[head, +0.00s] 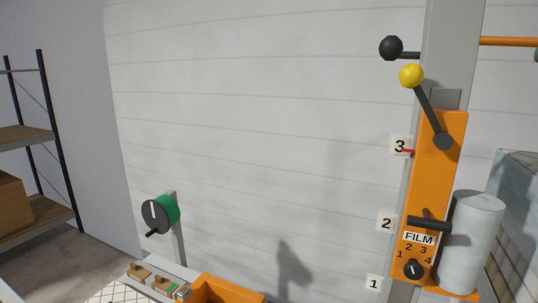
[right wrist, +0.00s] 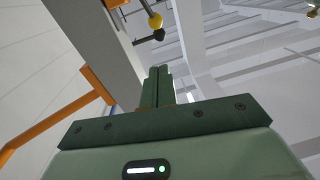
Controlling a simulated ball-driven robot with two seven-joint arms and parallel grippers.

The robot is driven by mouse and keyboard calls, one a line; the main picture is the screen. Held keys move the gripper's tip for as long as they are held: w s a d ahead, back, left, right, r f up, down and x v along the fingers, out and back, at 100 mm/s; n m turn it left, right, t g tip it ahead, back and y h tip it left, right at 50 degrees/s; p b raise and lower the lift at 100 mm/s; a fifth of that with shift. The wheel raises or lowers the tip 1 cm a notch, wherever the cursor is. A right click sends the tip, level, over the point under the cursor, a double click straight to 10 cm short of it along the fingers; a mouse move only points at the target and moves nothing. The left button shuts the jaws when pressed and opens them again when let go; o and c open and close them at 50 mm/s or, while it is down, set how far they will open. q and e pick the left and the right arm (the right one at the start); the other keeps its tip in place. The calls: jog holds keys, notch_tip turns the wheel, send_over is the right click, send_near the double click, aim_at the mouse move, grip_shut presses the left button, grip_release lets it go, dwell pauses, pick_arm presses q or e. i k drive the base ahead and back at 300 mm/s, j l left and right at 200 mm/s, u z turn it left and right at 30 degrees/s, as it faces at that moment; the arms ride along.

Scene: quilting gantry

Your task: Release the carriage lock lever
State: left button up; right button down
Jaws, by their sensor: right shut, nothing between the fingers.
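The orange carriage (head: 432,180) sits on a grey upright post at the right of the head view. A lever with a yellow ball knob (head: 411,75) is pivoted near the carriage's top and tilts up and to the left. The knob also shows in the right wrist view (right wrist: 155,21). A black T-shaped handle (head: 429,224) is lower on the carriage, above the FILM label. My right gripper (right wrist: 157,72) is shut and empty in the right wrist view, apart from the yellow knob, which appears beyond its fingertips. My left gripper is in neither view.
A black ball (head: 391,48) on a short rod stands out left of the post, close to the yellow knob. A film roll (head: 471,243) stands right of the carriage. A green dial with a crank (head: 160,215) is at lower left. The wall area between is open.

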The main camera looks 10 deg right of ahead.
aim_at(410, 76)
jog(key=k, duration=0.95)
